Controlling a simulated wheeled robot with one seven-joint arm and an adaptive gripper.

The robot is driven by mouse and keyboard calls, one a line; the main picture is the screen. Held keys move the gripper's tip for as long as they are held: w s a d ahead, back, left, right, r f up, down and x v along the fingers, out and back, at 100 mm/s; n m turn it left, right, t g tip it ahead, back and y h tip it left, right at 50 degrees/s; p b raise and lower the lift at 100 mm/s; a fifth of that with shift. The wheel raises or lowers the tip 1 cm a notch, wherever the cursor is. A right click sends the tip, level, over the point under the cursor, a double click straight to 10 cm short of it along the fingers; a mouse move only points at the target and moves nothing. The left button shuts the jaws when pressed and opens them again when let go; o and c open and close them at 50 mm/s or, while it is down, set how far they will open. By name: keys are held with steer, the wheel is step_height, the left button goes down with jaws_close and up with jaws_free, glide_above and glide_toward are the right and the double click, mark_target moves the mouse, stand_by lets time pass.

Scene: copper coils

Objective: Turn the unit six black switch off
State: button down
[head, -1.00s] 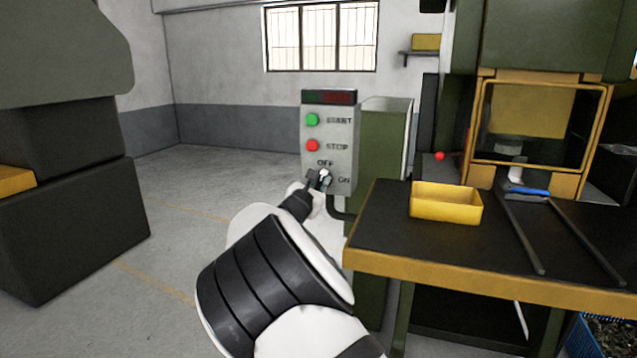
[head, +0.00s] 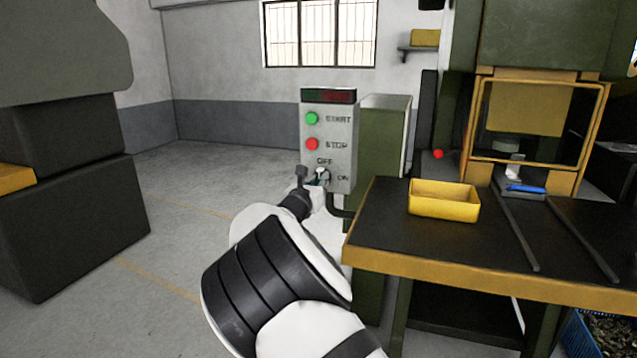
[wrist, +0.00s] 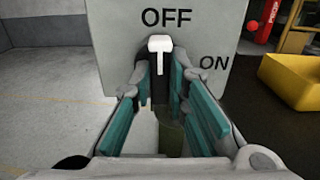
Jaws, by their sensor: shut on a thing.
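The control panel (head: 341,125) is a grey box with a green START button (head: 312,118), a red STOP button (head: 312,144) and a switch below with OFF above it and ON to its right. My gripper (head: 311,178) is at this switch. In the wrist view the switch knob (wrist: 160,46) has a white pointer standing upright, straight under the word OFF. My gripper (wrist: 162,75) has its teal-padded fingers on both sides of the knob, shut on it. The knob's lower part is partly hidden between the fingers.
A dark machine (head: 70,200) stands at left. The floor between is clear.

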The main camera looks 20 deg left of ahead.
steer(key=shift+f, duration=0.1)
steer(key=c, duration=1.6)
jaws_free()
steer(key=shift+o, duration=0.2)
steer(key=shift+s, duration=0.1)
steer(key=s, duration=1.2)
